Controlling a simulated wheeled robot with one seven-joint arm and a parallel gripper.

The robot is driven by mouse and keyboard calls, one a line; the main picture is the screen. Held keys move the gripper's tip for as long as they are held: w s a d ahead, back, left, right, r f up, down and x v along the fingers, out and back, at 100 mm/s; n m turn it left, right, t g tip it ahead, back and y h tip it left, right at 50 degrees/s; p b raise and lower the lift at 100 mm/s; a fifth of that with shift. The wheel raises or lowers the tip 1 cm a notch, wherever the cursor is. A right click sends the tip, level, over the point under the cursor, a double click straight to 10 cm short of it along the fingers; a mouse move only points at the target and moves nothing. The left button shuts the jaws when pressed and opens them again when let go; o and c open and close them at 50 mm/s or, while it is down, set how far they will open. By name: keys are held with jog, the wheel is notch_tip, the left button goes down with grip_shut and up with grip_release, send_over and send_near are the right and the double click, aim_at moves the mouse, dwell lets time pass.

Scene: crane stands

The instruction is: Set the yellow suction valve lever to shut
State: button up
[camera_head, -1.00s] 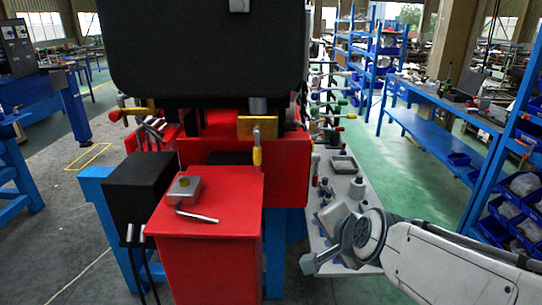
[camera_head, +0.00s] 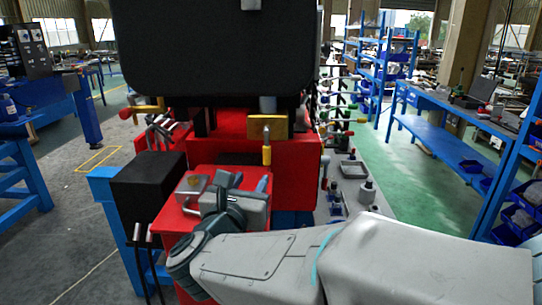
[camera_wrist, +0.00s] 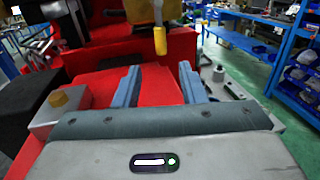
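A yellow lever (camera_head: 267,155) hangs straight down below a brass-coloured block (camera_head: 267,127) on the front of the red machine. In the wrist view the yellow lever (camera_wrist: 160,40) stands beyond the fingertips, near the middle between them. My gripper (camera_head: 244,182) is over the red cabinet top, in front of and below the lever. In the wrist view my gripper (camera_wrist: 159,70) has its two blue-grey fingers apart with nothing between them. The lever does not touch the fingers. Another yellow handle (camera_head: 145,111) sits at the machine's left side; I cannot tell its function.
A grey metal box with a brass knob (camera_wrist: 60,98) sits on the red cabinet (camera_wrist: 95,90), left of my gripper. A black box (camera_head: 148,183) stands left of the cabinet. A large black panel (camera_head: 213,50) overhangs the lever. Several coloured-knob levers (camera_head: 340,120) line the right side.

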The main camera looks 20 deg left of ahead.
aim_at(265, 157)
jog(key=w+p, duration=0.1)
jog(key=w, duration=0.3)
jog(key=w+p, duration=0.1)
jog(key=w, duration=0.4)
jog(key=w+p, duration=0.1)
jog(key=w, duration=0.3)
jog(key=shift+w+a+p, duration=0.2)
jog(key=shift+a+p, duration=0.05)
jog(key=shift+p, duration=0.05)
grip_shut()
